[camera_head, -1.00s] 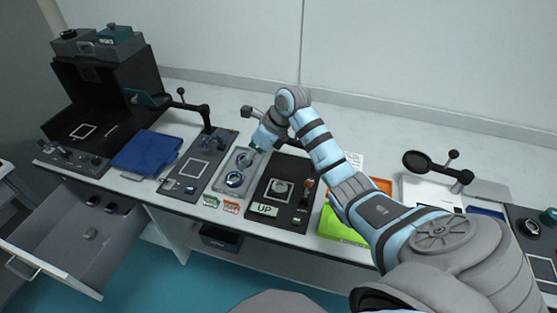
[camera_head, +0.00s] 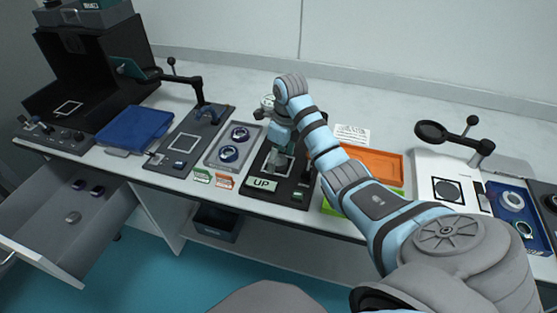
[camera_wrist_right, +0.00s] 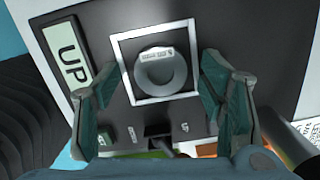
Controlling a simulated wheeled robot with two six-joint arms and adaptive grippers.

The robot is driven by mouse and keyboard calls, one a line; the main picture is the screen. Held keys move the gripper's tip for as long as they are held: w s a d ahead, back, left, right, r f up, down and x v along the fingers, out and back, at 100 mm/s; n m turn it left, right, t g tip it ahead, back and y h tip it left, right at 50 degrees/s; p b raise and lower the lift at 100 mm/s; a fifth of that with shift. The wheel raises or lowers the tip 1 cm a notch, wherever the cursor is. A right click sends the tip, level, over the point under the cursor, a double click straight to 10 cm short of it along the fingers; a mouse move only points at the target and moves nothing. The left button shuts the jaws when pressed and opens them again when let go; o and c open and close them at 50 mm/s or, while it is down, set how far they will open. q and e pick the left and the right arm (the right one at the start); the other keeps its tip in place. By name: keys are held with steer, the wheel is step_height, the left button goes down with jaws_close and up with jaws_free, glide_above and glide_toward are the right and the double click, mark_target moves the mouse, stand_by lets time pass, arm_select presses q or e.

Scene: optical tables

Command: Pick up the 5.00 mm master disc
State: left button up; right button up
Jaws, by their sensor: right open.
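A grey ring-shaped disc (camera_wrist_right: 160,87) with a small white label lies inside a white square outline on a black plate (camera_wrist_right: 200,22) in the right wrist view. The label is too small to read, so I cannot tell its size marking. My right gripper (camera_wrist_right: 166,105) is open, with one finger on each side of the disc and apart from it. In the head view my right gripper (camera_head: 279,158) is over the black plate, and it mostly hides the disc. Two more ring-shaped discs, an upper one (camera_head: 240,133) and a lower one (camera_head: 229,154), sit in a grey tray (camera_head: 213,158). My left gripper is not in view.
A green "UP" sign (camera_head: 262,184) stands at the plate's front edge, also in the wrist view (camera_wrist_right: 67,52). An orange tray (camera_head: 378,163) lies right of the plate. A magnifier stand (camera_head: 484,147) is farther right. An open drawer (camera_head: 50,225) juts out at lower left.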

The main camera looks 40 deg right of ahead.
steer(key=shift+w+f, duration=0.1)
jaws_close()
stand_by(0.3)
